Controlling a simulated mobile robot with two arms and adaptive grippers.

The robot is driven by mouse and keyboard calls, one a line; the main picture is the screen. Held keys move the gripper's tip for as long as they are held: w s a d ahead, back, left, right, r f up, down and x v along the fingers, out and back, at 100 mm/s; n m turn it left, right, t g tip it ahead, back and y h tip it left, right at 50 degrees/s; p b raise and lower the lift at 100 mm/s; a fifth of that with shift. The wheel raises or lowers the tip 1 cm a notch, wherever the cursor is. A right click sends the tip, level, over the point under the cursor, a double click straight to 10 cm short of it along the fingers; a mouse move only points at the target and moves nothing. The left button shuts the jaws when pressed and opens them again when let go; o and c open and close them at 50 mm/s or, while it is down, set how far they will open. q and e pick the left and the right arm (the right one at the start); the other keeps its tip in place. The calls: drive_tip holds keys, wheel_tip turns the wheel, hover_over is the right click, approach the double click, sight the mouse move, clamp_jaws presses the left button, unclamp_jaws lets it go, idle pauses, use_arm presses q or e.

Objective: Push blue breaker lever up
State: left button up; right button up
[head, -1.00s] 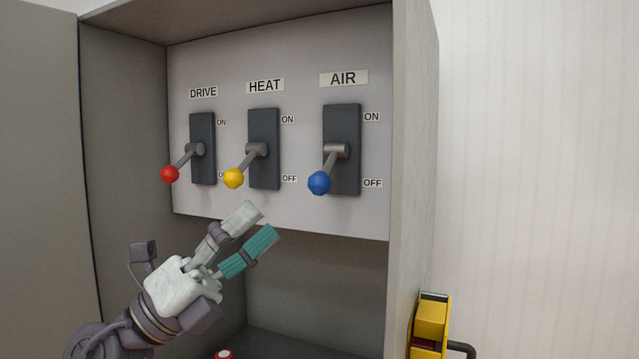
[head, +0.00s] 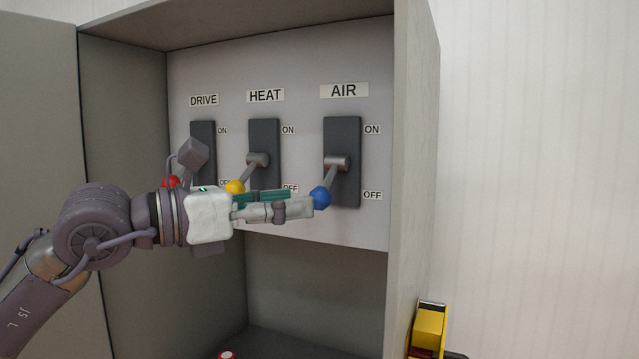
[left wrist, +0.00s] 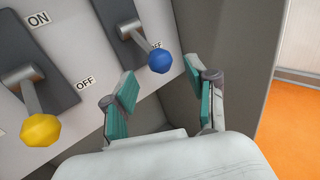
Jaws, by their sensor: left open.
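The blue breaker lever (head: 321,197) is under the AIR label, its knob angled down toward OFF. In the left wrist view the blue knob (left wrist: 160,61) is just beyond my open fingers, near the line between their tips. My left gripper (head: 303,203) is open and level, pointing right, with its fingertips close beside the blue knob. I cannot tell if they touch. The gripper also shows in the left wrist view (left wrist: 160,82), with nothing between its fingers. My right gripper is not in view.
The yellow lever (head: 235,187) under HEAT is down, just above my left gripper. The red lever (head: 171,182) under DRIVE is partly hidden by my arm. The cabinet's right wall (head: 410,150) stands right of the AIR switch. A yellow object (head: 430,328) is at the lower right.

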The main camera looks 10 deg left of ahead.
sight(313, 191)
use_arm(q)
drive_tip(key=p+x, duration=0.1)
drive_tip(key=x, duration=0.3)
drive_tip(key=shift+d+r, duration=0.1)
drive_tip(key=shift+r, duration=0.05)
drive_tip(key=shift+w+d+p, duration=0.3)
drive_tip(key=shift+w+d, duration=0.1)
clamp_jaws()
